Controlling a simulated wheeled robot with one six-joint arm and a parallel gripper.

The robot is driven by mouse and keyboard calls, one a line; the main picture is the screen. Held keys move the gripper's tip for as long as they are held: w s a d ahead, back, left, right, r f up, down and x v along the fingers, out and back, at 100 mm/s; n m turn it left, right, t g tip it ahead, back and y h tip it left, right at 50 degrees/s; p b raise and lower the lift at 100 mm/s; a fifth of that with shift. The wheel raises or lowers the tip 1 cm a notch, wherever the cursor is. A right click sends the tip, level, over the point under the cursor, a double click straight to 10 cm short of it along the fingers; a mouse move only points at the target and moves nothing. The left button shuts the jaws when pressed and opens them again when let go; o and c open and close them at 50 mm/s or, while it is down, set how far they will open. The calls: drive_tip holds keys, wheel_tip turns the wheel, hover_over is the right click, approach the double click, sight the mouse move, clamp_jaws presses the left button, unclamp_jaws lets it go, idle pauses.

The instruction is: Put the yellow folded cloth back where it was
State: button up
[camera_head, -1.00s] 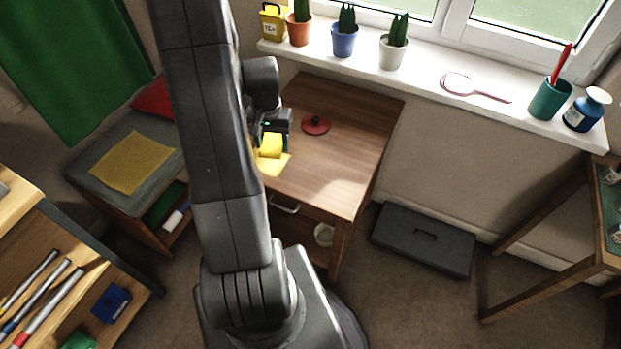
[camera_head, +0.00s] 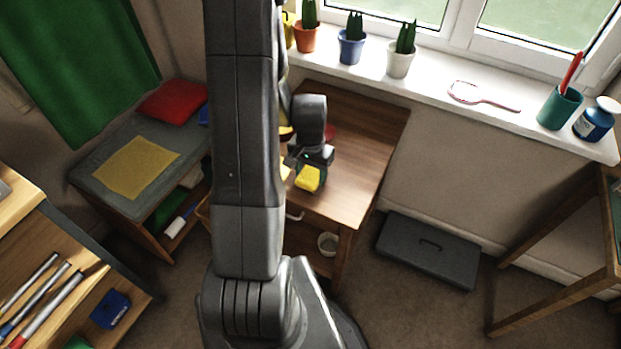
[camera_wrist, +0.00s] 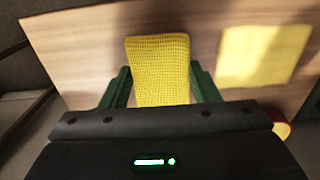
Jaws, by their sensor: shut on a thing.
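My gripper (camera_head: 314,170) is shut on the yellow folded cloth (camera_head: 308,179), which hangs over the wooden cabinet top (camera_head: 358,150). In the wrist view the textured yellow cloth (camera_wrist: 160,68) sits between the two green fingers of my gripper (camera_wrist: 161,84). A flat yellow square (camera_wrist: 262,56) lies on the wood to the right of the cloth, apart from it in that view. In the head view my arm hides most of that square and the cabinet's left part. I cannot tell how high the cloth is above the wood.
A red round object (camera_head: 329,134) stands behind my gripper, partly hidden. A grey-topped side table (camera_head: 105,195) at left bears a flat yellow piece (camera_head: 136,167) and a red cushion (camera_head: 173,101). The windowsill (camera_head: 440,77) holds potted cacti. The cabinet's front right top is clear.

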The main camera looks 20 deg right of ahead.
sight(311, 173)
drive_tip(key=shift+f, duration=1.4)
drive_tip(key=shift+f, duration=0.15)
drive_tip(key=o, duration=1)
drive_tip(key=shift+c, duration=0.2)
wheel_tip(311, 173, up, 12)
drive_tip(key=shift+r+p, duration=0.15)
drive_tip(key=shift+p, duration=0.3)
